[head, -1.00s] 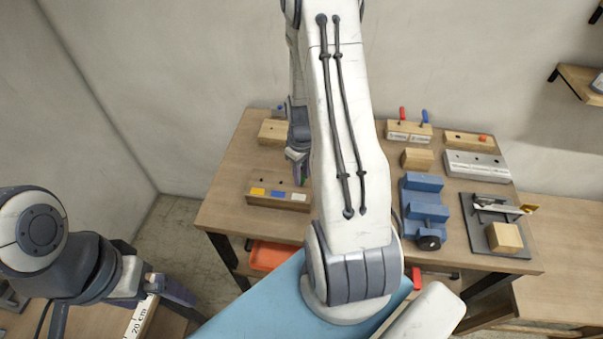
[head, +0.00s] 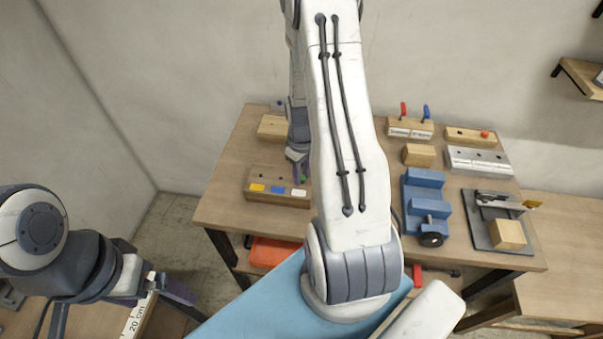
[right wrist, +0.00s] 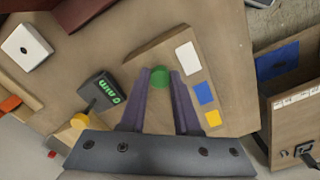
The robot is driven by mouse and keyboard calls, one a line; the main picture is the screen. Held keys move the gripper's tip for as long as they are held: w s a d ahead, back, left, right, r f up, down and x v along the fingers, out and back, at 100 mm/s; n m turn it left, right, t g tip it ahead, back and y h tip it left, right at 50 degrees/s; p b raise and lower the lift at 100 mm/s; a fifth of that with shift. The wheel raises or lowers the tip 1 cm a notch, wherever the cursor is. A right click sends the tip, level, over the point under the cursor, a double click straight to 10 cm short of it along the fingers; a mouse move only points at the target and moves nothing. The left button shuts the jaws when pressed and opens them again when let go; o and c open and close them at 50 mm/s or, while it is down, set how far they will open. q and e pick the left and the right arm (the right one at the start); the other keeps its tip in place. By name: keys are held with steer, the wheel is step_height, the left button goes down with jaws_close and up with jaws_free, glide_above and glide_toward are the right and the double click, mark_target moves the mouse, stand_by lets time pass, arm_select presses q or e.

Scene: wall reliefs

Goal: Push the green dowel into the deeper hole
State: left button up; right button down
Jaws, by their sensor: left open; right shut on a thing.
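The green dowel (right wrist: 159,77) is between the fingertips of my right gripper (right wrist: 160,80), which is shut on it. In the head view, my right gripper (head: 299,168) is at the right end of a wooden block (head: 258,200) with yellow, blue and white labels, and a bit of green shows below its fingers. The block also shows in the right wrist view (right wrist: 178,47), with the dowel beside its white label. I cannot tell whether the dowel's lower end is inside a hole; the holes are not clear. My left gripper (head: 172,290) is open and empty at the lower left.
A blue stepped fixture (head: 424,190), a grey plate with a clamp (head: 480,232) and several wooden blocks stand on the table's right and back. In the right wrist view, a dark box with green lettering (right wrist: 98,92) lies close left of the gripper.

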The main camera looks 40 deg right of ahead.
steer(key=c, duration=0.6)
jaws_free()
steer(key=shift+o, duration=0.2)
step_height(320, 180, up, 10)
steer(key=r+b, duration=0.1)
steer(key=w+a+r+n, duration=0.1)
steer(key=a+r, duration=0.1)
steer(key=a, duration=0.6)
steer(key=s+a+r+n, duration=0.2)
steer(key=s+a+r, duration=0.15)
steer(key=a, duration=0.55)
steer(key=s+a+r+n, duration=0.15)
steer(key=s+a, duration=0.25)
steer(key=a, duration=0.5)
steer(key=s+a+r+n+y, duration=0.1)
steer(key=s+a, duration=0.4)
steer(key=s, duration=0.4)
steer(key=shift+s+r+b, duration=0.25)
steer(key=shift+r+b, duration=0.05)
